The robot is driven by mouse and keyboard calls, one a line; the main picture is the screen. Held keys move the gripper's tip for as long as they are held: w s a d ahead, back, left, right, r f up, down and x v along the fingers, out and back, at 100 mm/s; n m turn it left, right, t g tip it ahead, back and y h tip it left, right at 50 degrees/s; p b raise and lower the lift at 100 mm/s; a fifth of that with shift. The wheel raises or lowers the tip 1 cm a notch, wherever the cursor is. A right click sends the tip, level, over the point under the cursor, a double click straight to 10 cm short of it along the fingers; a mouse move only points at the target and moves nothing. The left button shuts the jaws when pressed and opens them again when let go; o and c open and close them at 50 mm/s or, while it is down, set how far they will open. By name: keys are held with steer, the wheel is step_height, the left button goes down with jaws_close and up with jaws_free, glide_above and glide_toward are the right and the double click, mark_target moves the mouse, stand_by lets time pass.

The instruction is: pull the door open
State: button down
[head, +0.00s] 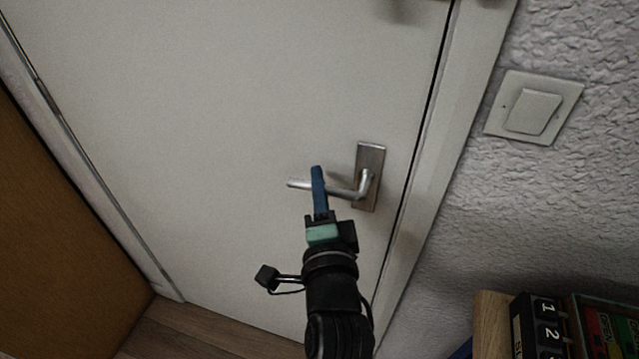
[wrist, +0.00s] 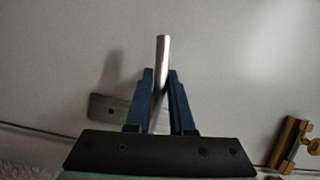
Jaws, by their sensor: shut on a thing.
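The white door (head: 230,110) stands in its frame, with a thin dark line along its right edge; it looks shut or nearly so. Its silver lever handle (head: 343,191) points left from an upright metal plate (head: 370,155) near that edge. My gripper (head: 318,176) has its blue fingers on the lever's left part, and the lever's free end sticks out past them. In the wrist view the two fingers (wrist: 161,90) are on either side of the lever (wrist: 163,55), shut on it. Part of the lever is hidden behind the fingers in the head view.
A light switch (head: 534,108) is on the rough wall right of the frame (head: 450,140). Binders and a wooden shelf (head: 492,325) stand at the lower right. A brown panel (head: 50,240) is at the left. A brass fitting (wrist: 288,143) shows in the wrist view.

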steer(key=shift+r, duration=0.1)
steer(key=n+p, duration=0.1)
steer(key=f+n+g+p, duration=0.1)
steer(key=n+p, duration=0.1)
steer(key=shift+d+f, duration=0.1)
steer(key=shift+f, duration=0.15)
steer(key=shift+s+d+f+n+g+h+p, duration=0.1)
steer(key=shift+d+f+n+g+h+p, duration=0.25)
steer(key=shift+f+n+p, duration=0.35)
steer(key=shift+s+d+f+n+g+h+p, duration=0.1)
steer(key=shift+f+n+g+h+p, duration=0.3)
steer(key=shift+n+p, duration=0.45)
steer(key=shift+f, duration=0.1)
steer(key=shift+s, duration=0.1)
